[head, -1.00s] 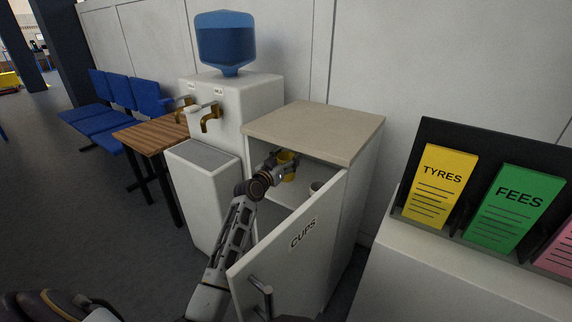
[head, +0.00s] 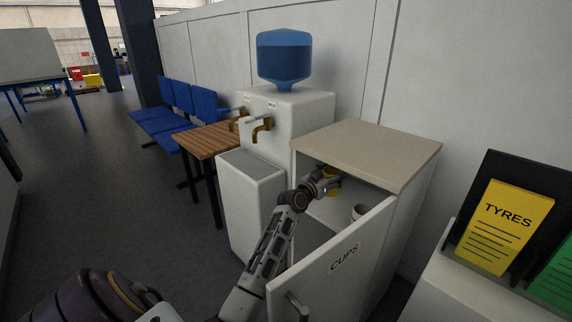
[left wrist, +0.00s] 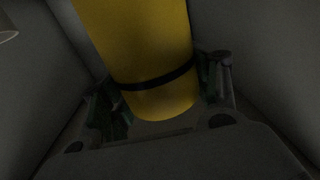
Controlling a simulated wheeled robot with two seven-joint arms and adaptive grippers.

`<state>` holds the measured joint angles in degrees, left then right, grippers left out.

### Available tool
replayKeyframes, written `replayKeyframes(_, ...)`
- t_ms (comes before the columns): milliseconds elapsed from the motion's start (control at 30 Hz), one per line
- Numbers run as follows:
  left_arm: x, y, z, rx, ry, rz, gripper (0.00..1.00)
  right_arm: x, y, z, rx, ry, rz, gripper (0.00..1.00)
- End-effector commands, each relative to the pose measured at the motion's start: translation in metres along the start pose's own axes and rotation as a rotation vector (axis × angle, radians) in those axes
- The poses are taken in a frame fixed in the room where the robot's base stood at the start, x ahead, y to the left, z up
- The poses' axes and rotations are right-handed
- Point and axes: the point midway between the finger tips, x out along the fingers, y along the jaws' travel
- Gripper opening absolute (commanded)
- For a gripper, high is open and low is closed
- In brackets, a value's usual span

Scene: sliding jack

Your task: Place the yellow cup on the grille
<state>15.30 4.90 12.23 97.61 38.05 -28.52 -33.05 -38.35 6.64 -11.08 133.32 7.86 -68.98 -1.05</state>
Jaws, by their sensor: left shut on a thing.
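The yellow cup (head: 333,171) is inside the open cupboard, small and partly covered by my gripper in the head view. In the left wrist view the yellow cup (left wrist: 150,50) fills the middle, with a dark band across it. My left gripper (head: 331,184) is shut on the cup, with a finger on each side of it in the left wrist view (left wrist: 165,90). The grille (head: 252,164) is the grey top of the low step at the front of the water dispenser, left of the cupboard. It is bare. My right gripper is not in view.
The cupboard (head: 370,150) has its door (head: 335,262), marked CUPS, standing open towards me. A pale cup (head: 359,211) stands inside. The dispenser (head: 290,115) has brass taps (head: 262,129) above the grille. A wooden table (head: 208,140) and blue chairs (head: 185,105) are further left.

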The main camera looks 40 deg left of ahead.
Motion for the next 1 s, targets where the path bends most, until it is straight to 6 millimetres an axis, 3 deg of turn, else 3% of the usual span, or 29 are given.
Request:
replayKeyframes(367,-0.014,0.016,0.009,0.005,-0.004,0.024,0.45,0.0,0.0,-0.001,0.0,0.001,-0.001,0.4)
replayKeyframes(1000,-0.092,0.095,0.039,0.018,-0.009,0.14,0.45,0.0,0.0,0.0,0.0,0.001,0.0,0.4)
